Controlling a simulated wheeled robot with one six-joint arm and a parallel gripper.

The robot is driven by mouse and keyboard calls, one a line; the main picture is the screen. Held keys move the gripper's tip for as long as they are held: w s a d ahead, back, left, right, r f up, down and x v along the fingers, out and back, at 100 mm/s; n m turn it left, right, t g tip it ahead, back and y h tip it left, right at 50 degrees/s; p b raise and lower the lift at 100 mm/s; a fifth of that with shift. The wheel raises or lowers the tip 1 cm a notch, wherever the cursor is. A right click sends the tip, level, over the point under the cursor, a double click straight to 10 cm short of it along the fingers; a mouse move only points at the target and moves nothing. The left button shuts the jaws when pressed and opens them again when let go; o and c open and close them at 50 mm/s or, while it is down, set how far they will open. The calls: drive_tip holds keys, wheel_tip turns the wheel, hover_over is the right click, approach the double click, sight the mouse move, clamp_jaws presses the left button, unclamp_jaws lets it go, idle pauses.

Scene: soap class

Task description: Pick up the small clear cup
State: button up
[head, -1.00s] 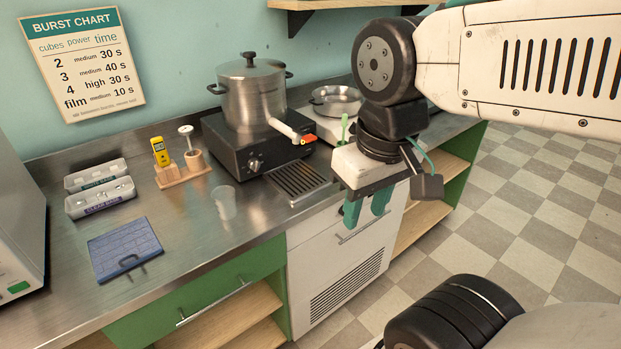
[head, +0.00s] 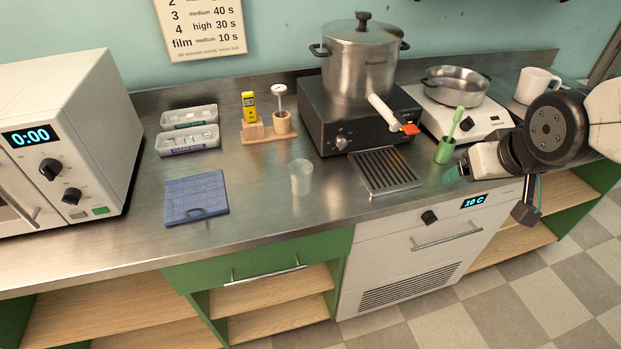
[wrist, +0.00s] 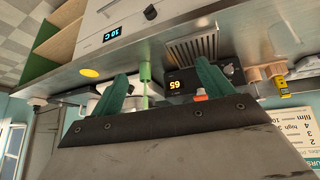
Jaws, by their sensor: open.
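The small clear cup (head: 301,178) stands upright on the steel counter in the head view, left of the drain grate and below the wooden thermometer stand. My gripper (head: 456,172) is at the right in the head view, well right of the cup, near the green cup with a green brush. Its teal fingers are mostly hidden there behind the wrist. In the wrist view my gripper (wrist: 163,82) shows its two teal fingers spread apart with nothing held between them.
A steel pot (head: 360,60) on a black burner, with an orange-tipped spout, stands behind the grate (head: 385,172). A green cup (head: 445,150) stands by the hot plate. A blue mat (head: 196,196) lies left of the cup. Counter around the cup is clear.

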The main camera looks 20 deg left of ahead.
drive_tip(key=w+a+f+n+t+y, duration=0.1)
drive_tip(key=w+a+f, duration=0.1)
drive_tip(key=a, duration=0.3)
drive_tip(key=w+a+f+n+t+y, duration=0.1)
drive_tip(key=w+a+f+n, duration=0.15)
drive_tip(key=a, duration=0.25)
drive_tip(key=n+y, duration=0.3)
drive_tip(key=y, duration=0.5)
approach(307, 176)
drive_tip(key=x, duration=0.3)
drive_tip(key=f+x, duration=0.1)
drive_tip(key=x, duration=0.2)
drive_tip(key=shift+s+d, duration=0.1)
drive_tip(key=shift+s, duration=0.15)
drive_tip(key=x, duration=0.7)
drive_tip(key=shift+w+r, duration=0.2)
drive_tip(key=shift+w, duration=0.2)
drive_tip(key=c, duration=1.1)
